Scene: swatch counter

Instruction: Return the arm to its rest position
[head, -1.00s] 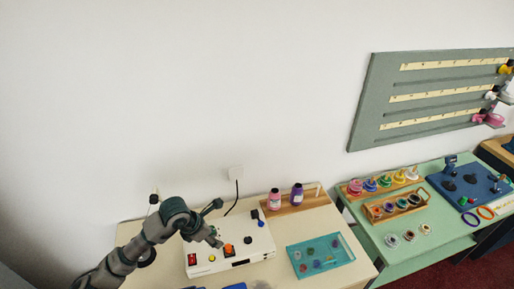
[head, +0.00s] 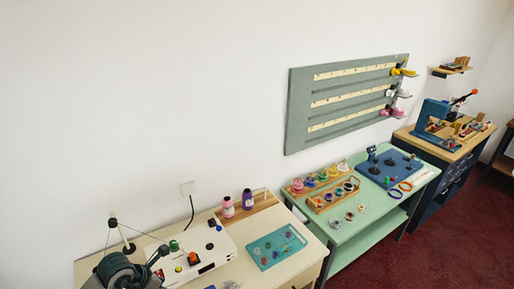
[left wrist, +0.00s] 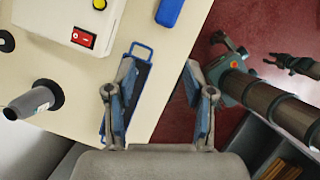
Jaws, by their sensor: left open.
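My left arm shows at the bottom left of the head view, beside the white control box (head: 190,255). Its gripper cannot be made out there. In the left wrist view my left gripper (left wrist: 158,80) is open, its two blue-padded fingers well apart with nothing between them. The left finger overlaps the cream table (left wrist: 160,40) in the picture, and the right one shows over the dark red floor (left wrist: 195,45). A flat blue item with a handle (left wrist: 141,50) lies behind the left finger at the table's edge. My right gripper is not seen in the head view.
The control box has a red switch (left wrist: 82,37). A teal tray (head: 303,243) and a pink bottle (head: 228,208) and purple bottle (head: 247,198) are on the cream table. A green table (head: 345,232) stands to the right. Dark red floor (head: 430,240) is clear beyond it.

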